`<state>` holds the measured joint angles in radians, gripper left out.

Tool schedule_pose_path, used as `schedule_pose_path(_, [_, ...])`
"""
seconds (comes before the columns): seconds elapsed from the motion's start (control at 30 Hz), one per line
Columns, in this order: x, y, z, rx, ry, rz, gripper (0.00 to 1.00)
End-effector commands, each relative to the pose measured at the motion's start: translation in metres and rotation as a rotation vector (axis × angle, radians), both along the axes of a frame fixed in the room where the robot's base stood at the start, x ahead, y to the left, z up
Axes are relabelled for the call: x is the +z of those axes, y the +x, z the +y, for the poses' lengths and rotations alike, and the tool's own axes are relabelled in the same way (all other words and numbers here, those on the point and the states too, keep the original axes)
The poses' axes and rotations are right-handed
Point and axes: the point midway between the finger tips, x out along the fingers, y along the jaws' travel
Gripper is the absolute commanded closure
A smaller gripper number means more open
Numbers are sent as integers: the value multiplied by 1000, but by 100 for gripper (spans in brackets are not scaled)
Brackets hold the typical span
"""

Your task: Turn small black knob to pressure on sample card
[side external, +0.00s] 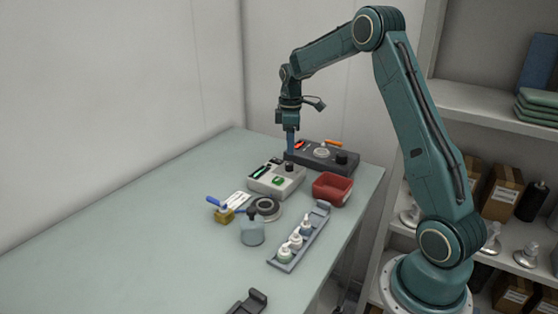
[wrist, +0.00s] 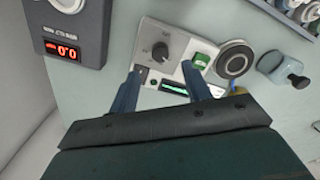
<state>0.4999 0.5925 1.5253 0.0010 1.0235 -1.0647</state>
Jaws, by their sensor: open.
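The small black knob (wrist: 160,51) sits on the sloped top of a light grey control box (wrist: 150,33), beside a green button (wrist: 201,60) and a lit strip display (wrist: 174,87). Small marks surround the knob; I cannot read them or its setting. In the side view the control box (side external: 262,184) stands mid-table, with the knob (side external: 288,166) at its back right. My gripper (wrist: 161,69) is open and empty, its fingers pointing down at the box, one on each side in the picture. The gripper (side external: 291,154) appears above and behind the box. A white card (side external: 238,198) lies left of the box; its print is unreadable.
A red bin (side external: 332,187), round disc (side external: 266,209), bottle (side external: 252,231) and vial rack (side external: 290,256) stand nearby. The left table area is clear.

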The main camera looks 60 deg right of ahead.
Motion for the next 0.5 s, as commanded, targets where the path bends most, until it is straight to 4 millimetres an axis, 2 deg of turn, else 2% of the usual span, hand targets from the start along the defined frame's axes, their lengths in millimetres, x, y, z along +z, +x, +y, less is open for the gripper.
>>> schedule_pose_path(0.2, [-35,-1,0,0,2,5,51])
schedule_pose_path(0.5, [-64,-1,0,0,1,3,51])
